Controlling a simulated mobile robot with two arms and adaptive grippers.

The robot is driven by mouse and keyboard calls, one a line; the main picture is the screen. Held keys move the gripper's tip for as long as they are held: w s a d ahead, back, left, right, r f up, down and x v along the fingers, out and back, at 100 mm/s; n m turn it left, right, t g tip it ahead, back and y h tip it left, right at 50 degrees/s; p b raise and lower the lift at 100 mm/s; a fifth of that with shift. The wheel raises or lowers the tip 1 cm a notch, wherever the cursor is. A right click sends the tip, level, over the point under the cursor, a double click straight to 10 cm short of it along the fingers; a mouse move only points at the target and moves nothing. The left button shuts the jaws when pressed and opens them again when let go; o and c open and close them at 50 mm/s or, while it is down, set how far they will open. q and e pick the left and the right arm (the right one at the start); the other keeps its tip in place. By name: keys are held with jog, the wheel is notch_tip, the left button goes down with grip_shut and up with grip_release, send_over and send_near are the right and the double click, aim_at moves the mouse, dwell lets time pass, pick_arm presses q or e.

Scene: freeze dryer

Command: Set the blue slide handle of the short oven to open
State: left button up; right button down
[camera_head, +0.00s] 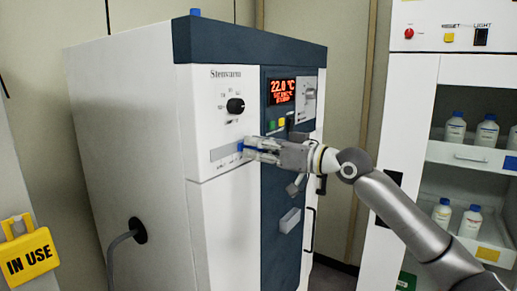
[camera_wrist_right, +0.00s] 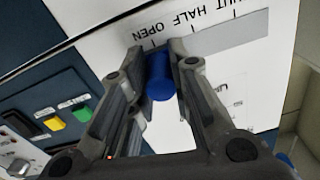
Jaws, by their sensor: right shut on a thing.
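The short oven (camera_head: 130,130) is a white cabinet with a dark blue top and side panel. Its blue slide handle (camera_wrist_right: 160,78) sits between the fingers of my right gripper (camera_wrist_right: 157,55), which is shut on it. In the wrist view the handle is by the OPEN label, at the left end of the grey slot (camera_wrist_right: 232,35); the labels appear upside down. In the head view my right gripper (camera_head: 256,150) is at the slot's right end, and only a bit of blue shows between its fingers. My left gripper is not in view.
Above the slot is a black knob (camera_head: 235,106). A display (camera_head: 282,92) reads 22.0 °C, with green and yellow buttons below. A cabinet (camera_head: 412,105) with white bottles stands at right. A yellow IN USE tag (camera_head: 28,253) hangs at lower left.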

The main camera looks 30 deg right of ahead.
jog(key=shift+w+d, duration=0.1)
jog(key=shift+d, duration=0.4)
jog(key=shift+a+r, duration=0.2)
jog(key=shift+a, duration=0.1)
jog(key=c, duration=1.5)
grip_release()
jog(key=shift+o, duration=1.1)
jog(key=shift+d+f, duration=0.1)
jog(key=shift+d, duration=0.05)
jog(key=shift+a, duration=0.2)
jog(key=shift+v, duration=3.1)
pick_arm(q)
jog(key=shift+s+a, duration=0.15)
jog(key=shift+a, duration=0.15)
pick_arm(e)
send_near(262, 148)
jog(key=shift+s+d, duration=0.3)
jog(key=shift+s, duration=0.1)
